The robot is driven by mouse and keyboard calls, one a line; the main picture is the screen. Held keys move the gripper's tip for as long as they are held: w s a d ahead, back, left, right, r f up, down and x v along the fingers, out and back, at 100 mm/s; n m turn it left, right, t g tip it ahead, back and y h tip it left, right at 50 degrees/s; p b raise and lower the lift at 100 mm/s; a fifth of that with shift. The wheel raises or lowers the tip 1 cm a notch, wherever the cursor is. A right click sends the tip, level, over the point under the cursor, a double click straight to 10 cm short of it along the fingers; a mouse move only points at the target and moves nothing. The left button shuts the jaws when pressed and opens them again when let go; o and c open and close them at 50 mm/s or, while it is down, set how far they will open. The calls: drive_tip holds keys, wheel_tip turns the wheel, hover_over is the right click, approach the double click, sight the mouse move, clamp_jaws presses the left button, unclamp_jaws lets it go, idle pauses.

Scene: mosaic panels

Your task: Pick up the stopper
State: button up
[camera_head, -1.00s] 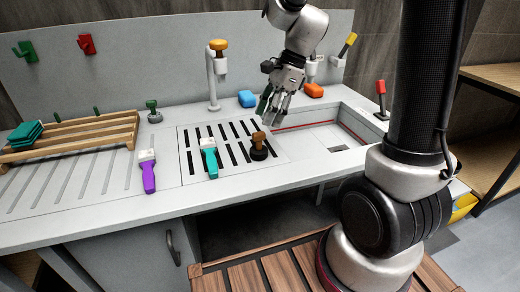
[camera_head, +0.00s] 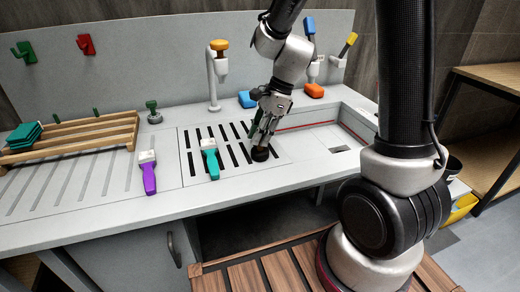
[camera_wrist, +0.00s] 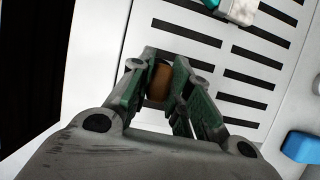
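The stopper has a round black base (camera_head: 260,154), which rests on the slotted drainer panel near the sink. Its brown handle (camera_wrist: 160,82) shows in the wrist view between my two fingers. My gripper (camera_head: 264,136) points down over the stopper, with a finger close on each side of the handle; it also shows in the wrist view (camera_wrist: 163,72). In the head view the fingers mostly hide the handle. Whether they press on it cannot be told. A second stopper-like piece with a green handle (camera_head: 153,111) stands farther back to the left.
A teal-handled brush (camera_head: 210,158) lies left of the stopper, and a purple-handled one (camera_head: 148,173) farther left. The sink basin (camera_head: 325,139) is open on the right.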

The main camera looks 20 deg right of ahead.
drive_tip(key=shift+r, duration=0.1)
clamp_jaws()
wheel_tip(320, 180, up, 10)
drive_tip(key=shift+f, duration=0.1)
idle(0.4)
